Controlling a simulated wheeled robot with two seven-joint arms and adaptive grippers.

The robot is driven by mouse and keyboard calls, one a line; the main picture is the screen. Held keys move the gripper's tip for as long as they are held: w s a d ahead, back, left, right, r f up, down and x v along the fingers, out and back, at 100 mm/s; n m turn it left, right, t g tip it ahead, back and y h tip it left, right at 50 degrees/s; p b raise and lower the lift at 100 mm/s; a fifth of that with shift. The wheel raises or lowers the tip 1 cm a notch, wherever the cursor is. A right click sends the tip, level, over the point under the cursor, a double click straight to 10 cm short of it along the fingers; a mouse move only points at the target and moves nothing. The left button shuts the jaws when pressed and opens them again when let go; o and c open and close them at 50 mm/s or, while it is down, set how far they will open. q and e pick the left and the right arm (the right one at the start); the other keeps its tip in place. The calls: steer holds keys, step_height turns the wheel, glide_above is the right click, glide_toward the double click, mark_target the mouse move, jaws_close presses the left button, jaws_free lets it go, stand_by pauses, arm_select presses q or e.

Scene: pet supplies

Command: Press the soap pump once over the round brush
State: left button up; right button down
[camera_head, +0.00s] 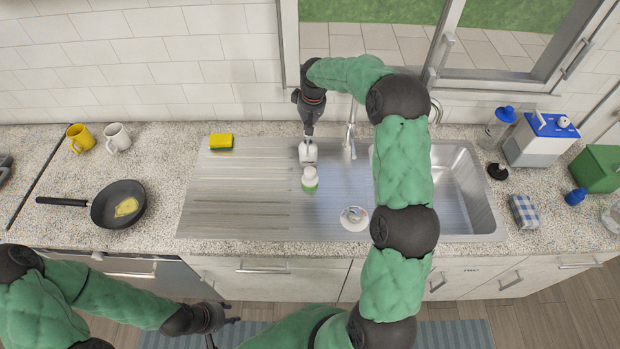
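A white pump-like bottle (308,153) stands on the steel drainboard near the back; I take it for the soap pump. A smaller white and green bottle (310,180) stands just in front of it. A round, whitish item (355,218), likely the round brush, lies at the front right of the drainboard. My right gripper (308,129) points down from behind, its tip right at the white bottle's top; contact and finger opening are unclear. My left gripper (225,333) is open and empty, low in front of the counter, its fingers spread.
A yellow and green sponge (221,142) lies at the drainboard's back left. A tap (349,135) stands close to the right of the pump. My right arm covers part of the sink basin (460,190). A pan (118,204) and mugs (117,137) stand left.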

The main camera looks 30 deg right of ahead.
steer(key=shift+r, duration=0.15)
step_height(320, 180, up, 6)
steer(key=p, duration=0.3)
stand_by(0.6)
steer(key=shift+f, duration=0.2)
